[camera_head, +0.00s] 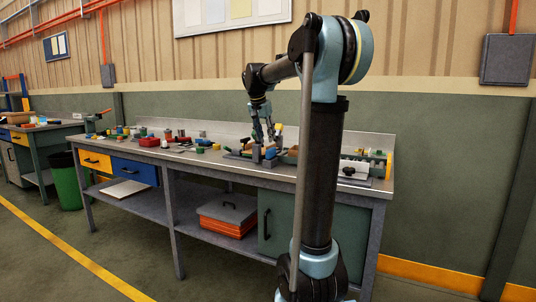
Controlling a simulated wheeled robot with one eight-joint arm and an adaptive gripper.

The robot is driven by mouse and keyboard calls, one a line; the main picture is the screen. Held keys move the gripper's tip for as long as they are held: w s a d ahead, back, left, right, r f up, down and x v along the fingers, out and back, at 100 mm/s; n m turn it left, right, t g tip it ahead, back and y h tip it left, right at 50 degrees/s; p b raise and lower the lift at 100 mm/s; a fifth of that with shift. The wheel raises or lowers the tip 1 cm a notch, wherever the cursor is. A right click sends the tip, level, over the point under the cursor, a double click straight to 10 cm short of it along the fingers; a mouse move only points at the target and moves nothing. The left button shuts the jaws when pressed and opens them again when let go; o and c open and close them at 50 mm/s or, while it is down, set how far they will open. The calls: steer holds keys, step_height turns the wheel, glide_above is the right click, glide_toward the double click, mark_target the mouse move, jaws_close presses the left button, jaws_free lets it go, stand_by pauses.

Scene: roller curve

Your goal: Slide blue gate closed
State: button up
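My gripper (264,136) points down over the right half of the workbench (205,167). Its fingertips are close above or among small grey and wooden fixtures (243,154). A small blue piece (270,153) shows just below the fingertips and may be the blue gate. It is too small to tell whether the gate stands open or shut, or whether my gripper touches it. The gap between my fingers is too small to judge. My upright arm hides part of the bench to the right of the fixtures.
Several small coloured parts and a red bin (150,142) stand on the bench's left half. A grey block with a black knob (354,170) is at the right end. A metal backsplash (215,131) runs behind. The floor in front is clear; a green bin (67,181) stands left.

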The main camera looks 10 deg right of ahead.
mark_target(269, 149)
steer(key=x, duration=0.9)
steer(key=shift+s+f, duration=0.1)
jaws_close()
